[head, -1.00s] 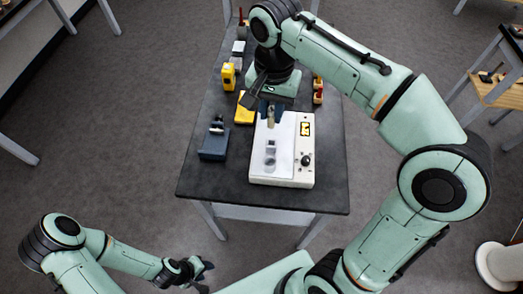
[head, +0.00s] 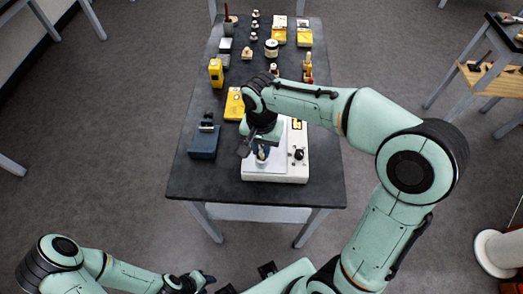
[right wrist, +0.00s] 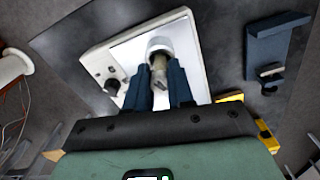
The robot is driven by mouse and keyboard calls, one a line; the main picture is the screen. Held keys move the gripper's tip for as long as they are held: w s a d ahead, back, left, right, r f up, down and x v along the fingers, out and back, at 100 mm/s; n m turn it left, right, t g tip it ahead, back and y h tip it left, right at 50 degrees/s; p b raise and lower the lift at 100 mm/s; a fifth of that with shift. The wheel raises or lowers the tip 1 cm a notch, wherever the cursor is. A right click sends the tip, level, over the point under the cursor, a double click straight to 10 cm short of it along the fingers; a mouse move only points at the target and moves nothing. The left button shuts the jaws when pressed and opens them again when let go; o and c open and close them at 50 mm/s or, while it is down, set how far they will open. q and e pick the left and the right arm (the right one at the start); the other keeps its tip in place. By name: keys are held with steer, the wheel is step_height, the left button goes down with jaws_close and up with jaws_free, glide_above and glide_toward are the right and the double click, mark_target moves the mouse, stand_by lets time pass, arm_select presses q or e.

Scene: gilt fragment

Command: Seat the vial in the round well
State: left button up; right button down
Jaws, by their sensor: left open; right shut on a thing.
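The vial (right wrist: 159,70) is a small, pale brownish cylinder between the two blue fingers of my right gripper (right wrist: 162,92) in the right wrist view. In the head view my right gripper (head: 262,151) is over the front part of the white machine (head: 290,175). A round white-rimmed holder (right wrist: 160,45) shows right at the vial's far end; it looks like the round well. I cannot tell whether the vial is inside it or just above it. My left gripper (head: 203,279) is open and empty, off the table at the bottom.
A dark blue stand (head: 204,142) is left of the machine. A yellow case (head: 234,103) and a yellow meter (head: 215,72) lie behind it. Several small items stand at the back of the dark table (head: 325,170). The table's front right is clear.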

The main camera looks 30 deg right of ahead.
mark_target(262, 148)
arm_select(q)
steer(key=shift+s+f, duration=0.1)
steer(key=shift+f, duration=0.05)
arm_select(e)
steer(key=shift+f, duration=0.95)
steer(key=shift+f, duration=0.15)
steer(key=c, duration=1)
jaws_free()
arm_select(q)
steer(key=shift+s+f, duration=0.1)
steer(key=shift+f, duration=0.05)
arm_select(e)
steer(key=shift+r, duration=0.2)
arm_select(q)
steer(key=shift+w+r+p, duration=0.8)
steer(key=shift+w+r, duration=0.15)
steer(key=shift+r, duration=0.3)
arm_select(e)
step_height(262, 148, up, 12)
